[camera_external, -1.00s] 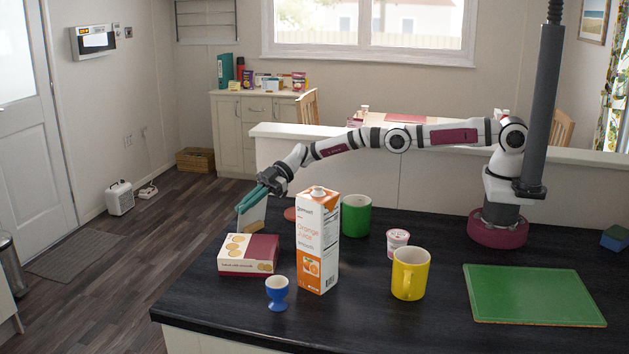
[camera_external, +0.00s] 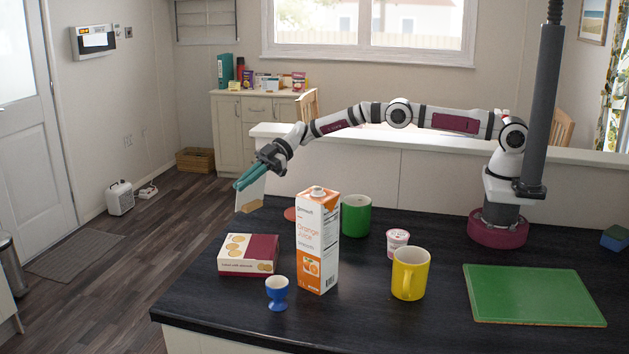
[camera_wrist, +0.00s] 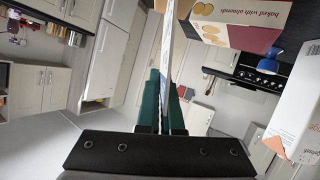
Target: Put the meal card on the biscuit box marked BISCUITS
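My gripper (camera_external: 248,180) has teal fingers and is shut on a thin whitish card, the meal card (camera_external: 251,196). The card hangs upright below the fingers, above the counter's far left edge. In the wrist view it shows nearly edge-on (camera_wrist: 168,55) between the fingers (camera_wrist: 161,105). The biscuit box (camera_external: 248,256), cream and maroon with round biscuits pictured, lies flat on the counter, below and apart from the card. It also shows at the top of the wrist view (camera_wrist: 243,22), reading "baked with almonds". I cannot read BISCUITS on it.
An orange juice carton (camera_external: 318,242) stands right of the box, and a blue egg cup (camera_external: 277,293) stands in front. A green mug (camera_external: 356,216), a small pink-and-white tub (camera_external: 397,244), a yellow mug (camera_external: 409,273) and a green board (camera_external: 533,295) are farther right. The counter's left edge is near the box.

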